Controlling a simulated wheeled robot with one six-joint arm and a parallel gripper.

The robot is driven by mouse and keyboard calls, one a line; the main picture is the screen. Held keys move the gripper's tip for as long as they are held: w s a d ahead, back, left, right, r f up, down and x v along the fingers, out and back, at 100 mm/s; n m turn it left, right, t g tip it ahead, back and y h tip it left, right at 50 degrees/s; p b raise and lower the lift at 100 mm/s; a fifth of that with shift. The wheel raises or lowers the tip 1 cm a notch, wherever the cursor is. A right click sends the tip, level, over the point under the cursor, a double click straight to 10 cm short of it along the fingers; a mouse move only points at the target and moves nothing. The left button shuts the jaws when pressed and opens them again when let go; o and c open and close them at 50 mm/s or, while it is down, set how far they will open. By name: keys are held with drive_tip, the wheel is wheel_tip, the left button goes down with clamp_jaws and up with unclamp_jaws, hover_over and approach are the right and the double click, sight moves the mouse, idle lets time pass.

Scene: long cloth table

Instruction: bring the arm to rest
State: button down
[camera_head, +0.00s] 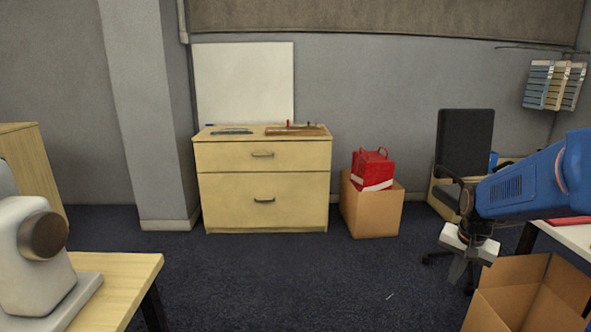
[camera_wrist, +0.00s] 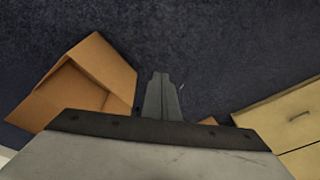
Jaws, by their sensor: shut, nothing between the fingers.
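My gripper (camera_head: 461,270) hangs from the blue arm at the right of the head view, fingers pointing down. It is above and just left of an open cardboard box. In the wrist view my gripper (camera_wrist: 162,82) shows its two grey fingers close together with nothing between them. Dark carpet lies beyond the fingertips.
The open cardboard box (camera_head: 530,296) stands at the lower right, also in the wrist view (camera_wrist: 62,92). A wooden drawer cabinet (camera_head: 262,185) and a box (camera_head: 371,213) with a red bag (camera_head: 372,168) stand behind. A light table (camera_head: 122,283) is at left; carpet between is clear.

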drive_tip(key=s+a+r+n, duration=0.2)
drive_tip(key=s+a, duration=0.3)
drive_tip(key=s, duration=0.3)
drive_tip(key=s+a+r+n+t, duration=0.1)
drive_tip(key=s+a+r+n, duration=0.1)
drive_tip(key=s+a, duration=0.3)
drive_tip(key=s+a+r+n+t, duration=0.1)
drive_tip(key=s+a+n, duration=0.3)
drive_tip(key=s, duration=0.7)
drive_tip(key=shift+a+r+y, duration=0.4)
drive_tip(key=shift+r, duration=0.05)
